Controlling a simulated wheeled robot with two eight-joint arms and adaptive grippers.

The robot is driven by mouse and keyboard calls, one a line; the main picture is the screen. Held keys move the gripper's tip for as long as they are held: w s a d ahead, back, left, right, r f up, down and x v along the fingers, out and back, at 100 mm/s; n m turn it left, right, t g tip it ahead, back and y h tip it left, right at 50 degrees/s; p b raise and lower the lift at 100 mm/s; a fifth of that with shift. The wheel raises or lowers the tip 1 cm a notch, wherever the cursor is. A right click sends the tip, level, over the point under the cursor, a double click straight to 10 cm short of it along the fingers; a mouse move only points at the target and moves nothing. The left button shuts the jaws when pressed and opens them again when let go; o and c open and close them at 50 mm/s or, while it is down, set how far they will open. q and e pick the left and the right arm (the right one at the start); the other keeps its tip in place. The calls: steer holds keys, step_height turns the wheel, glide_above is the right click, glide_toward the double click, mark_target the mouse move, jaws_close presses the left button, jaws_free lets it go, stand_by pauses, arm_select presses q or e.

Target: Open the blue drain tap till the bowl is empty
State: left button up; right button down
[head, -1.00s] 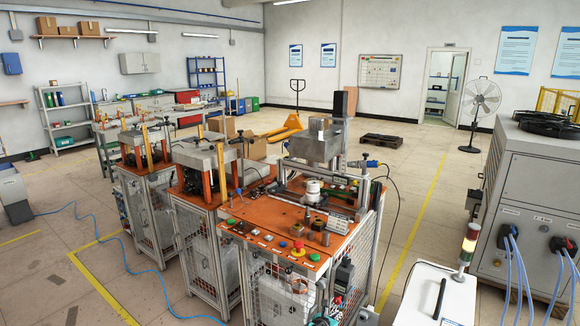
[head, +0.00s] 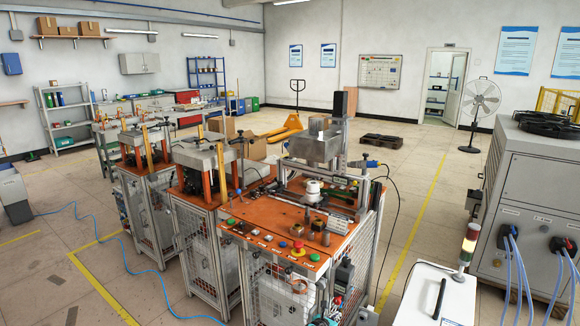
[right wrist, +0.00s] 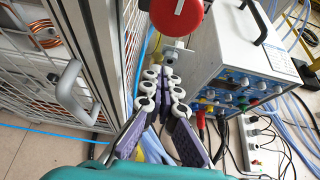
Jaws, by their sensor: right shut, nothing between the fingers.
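My right gripper (right wrist: 161,76) fills the middle of the right wrist view, with a teal body and purple-padded fingers. Its fingers are shut with nothing between them. A red round knob (right wrist: 180,14) with a white bar is just beyond the fingertips; I cannot tell if they touch. No blue drain tap can be made out for certain in either view. A blue-ended fitting (head: 369,163) is on the right of the near workstation, too small to identify. I cannot tell which vessel is the bowl. My left gripper is out of view.
The near orange-topped workstation (head: 270,214) carries buttons and a white cylinder (head: 313,188). In the right wrist view, a mesh cabinet handle (right wrist: 76,96) is left, a blue-panelled instrument (right wrist: 236,88) right. A power strip (right wrist: 249,143) and cables lie on the floor.

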steer(key=shift+w+a, duration=0.25)
steer(key=shift+a, duration=0.2)
steer(key=shift+r, duration=0.1)
steer(key=s+a, duration=0.2)
steer(key=s, duration=0.1)
steer(key=s+a, duration=0.1)
steer(key=s, duration=0.1)
steer(key=shift+a+r, duration=0.2)
steer(key=shift+r, duration=0.05)
stand_by(0.4)
